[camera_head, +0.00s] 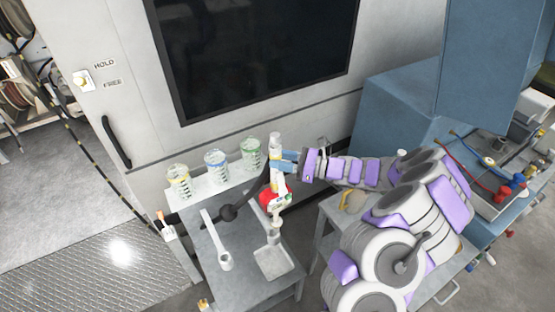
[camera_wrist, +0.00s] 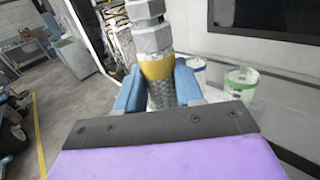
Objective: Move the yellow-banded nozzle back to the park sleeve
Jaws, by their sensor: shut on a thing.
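The yellow-banded nozzle shows in the wrist view as grey hex metal with a yellow band (camera_wrist: 156,67) and a knurled part below it. My gripper (camera_wrist: 158,92) is shut on it, one blue finger on each side. In the head view my gripper (camera_head: 285,162) holds the nozzle (camera_head: 275,147) upright above the small grey stand. A red handle part (camera_head: 268,198) hangs below the fingers, with a black hose running left. Two upright grey fittings stand on the stand, one at left (camera_head: 224,261) and one by a square tray (camera_head: 274,236). I cannot tell which is the park sleeve.
Clear containers banded yellow (camera_head: 178,182), blue (camera_head: 216,167) and green (camera_head: 252,155) stand on a shelf just left of my gripper. A blue bench (camera_head: 400,110) is at right; open floor (camera_head: 80,190) is at left.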

